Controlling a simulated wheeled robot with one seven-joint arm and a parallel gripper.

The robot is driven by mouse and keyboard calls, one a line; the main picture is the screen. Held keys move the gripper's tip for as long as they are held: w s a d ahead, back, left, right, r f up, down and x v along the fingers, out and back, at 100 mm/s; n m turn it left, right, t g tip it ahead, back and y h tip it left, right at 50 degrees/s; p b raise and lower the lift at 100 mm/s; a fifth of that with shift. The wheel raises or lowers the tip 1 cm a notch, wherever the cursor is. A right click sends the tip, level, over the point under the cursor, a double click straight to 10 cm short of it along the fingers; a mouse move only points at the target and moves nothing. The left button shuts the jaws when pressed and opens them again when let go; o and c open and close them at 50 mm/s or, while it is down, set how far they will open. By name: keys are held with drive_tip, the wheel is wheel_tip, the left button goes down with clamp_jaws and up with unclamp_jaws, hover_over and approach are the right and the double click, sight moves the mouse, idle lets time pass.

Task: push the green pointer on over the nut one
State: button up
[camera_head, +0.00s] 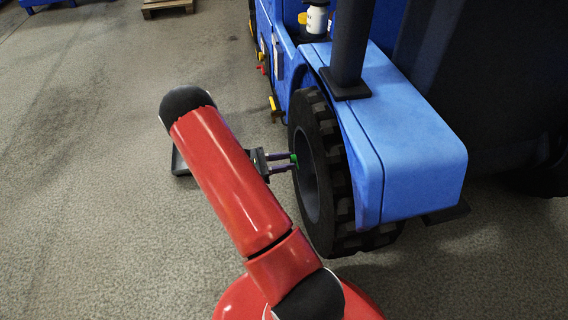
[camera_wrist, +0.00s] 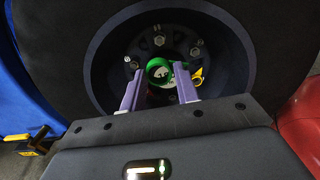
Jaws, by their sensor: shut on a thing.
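The green pointer (camera_wrist: 151,66) is a small ring held between the two purple fingers of my gripper (camera_wrist: 160,84) in the wrist view. It also shows as a green spot at the fingertips (camera_head: 291,161) in the head view. My gripper is shut on it, facing the wheel hub. A pale, shiny part shows through the ring; I cannot tell whether the ring is around a nut or in front of it. Bare nuts show on the hub at the top (camera_wrist: 159,41), upper left (camera_wrist: 133,65) and upper right (camera_wrist: 195,52). A yellow pointer (camera_wrist: 197,76) sits just right of the right finger.
The black-tyred wheel (camera_head: 322,215) belongs to a blue vehicle (camera_head: 415,150), whose fender overhangs it. The deep rim (camera_wrist: 243,62) surrounds the hub and fingers. A white bottle (camera_head: 317,20) stands on the vehicle. The grey floor (camera_head: 80,190) at left is clear.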

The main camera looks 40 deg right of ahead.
drive_tip(key=x, duration=1)
drive_tip(key=shift+d, duration=0.2)
idle(1.2)
drive_tip(key=shift+s+d, duration=0.25)
drive_tip(key=shift+d, duration=0.05)
drive_tip(key=shift+x, duration=1.5)
idle(1.3)
drive_tip(key=o, duration=0.8)
drive_tip(key=shift+o, duration=0.2)
drive_tip(key=shift+a, duration=0.1)
